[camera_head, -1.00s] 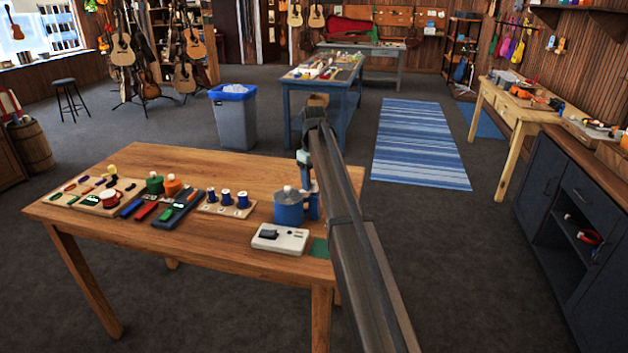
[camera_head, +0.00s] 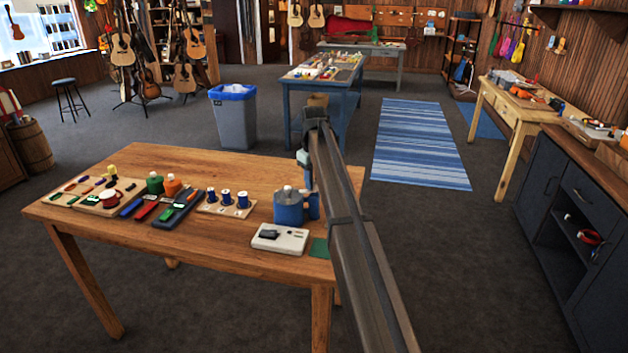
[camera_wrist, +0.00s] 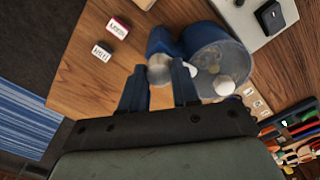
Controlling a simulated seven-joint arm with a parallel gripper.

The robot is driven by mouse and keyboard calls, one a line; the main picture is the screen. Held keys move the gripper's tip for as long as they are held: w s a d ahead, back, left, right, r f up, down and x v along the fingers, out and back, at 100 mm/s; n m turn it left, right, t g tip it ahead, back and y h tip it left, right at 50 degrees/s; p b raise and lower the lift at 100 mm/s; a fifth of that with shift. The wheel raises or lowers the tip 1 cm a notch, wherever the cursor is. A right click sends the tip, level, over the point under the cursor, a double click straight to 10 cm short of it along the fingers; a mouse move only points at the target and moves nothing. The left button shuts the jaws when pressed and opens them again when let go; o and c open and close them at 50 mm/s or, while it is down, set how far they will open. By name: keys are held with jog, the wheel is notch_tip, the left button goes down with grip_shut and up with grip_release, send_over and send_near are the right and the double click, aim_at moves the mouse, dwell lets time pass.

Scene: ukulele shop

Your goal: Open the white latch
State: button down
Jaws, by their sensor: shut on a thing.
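A white box (camera_head: 279,239) with a dark latch-like piece (camera_head: 269,235) on top lies near the table's front right edge. It also shows at the top right of the wrist view (camera_wrist: 262,32). No separate white latch can be made out. In the head view my arm partly hides the gripper and cylinder.
The blue jar (camera_wrist: 220,55) with a pale cap stands between my gripper and the white box. Thread spools (camera_head: 226,200) and coloured tools (camera_head: 178,208) lie to the left. Two small labelled blocks (camera_wrist: 110,38) are near the table edge. The back of the wooden table (camera_head: 235,168) is clear.

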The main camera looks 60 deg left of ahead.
jog(key=m, duration=0.7)
jog(key=shift+m, duration=0.3)
jog(key=m, duration=0.4)
jog(key=shift+m, duration=2.1)
jog(key=shift+w, duration=0.1)
jog(key=c, duration=0.8)
grip_release()
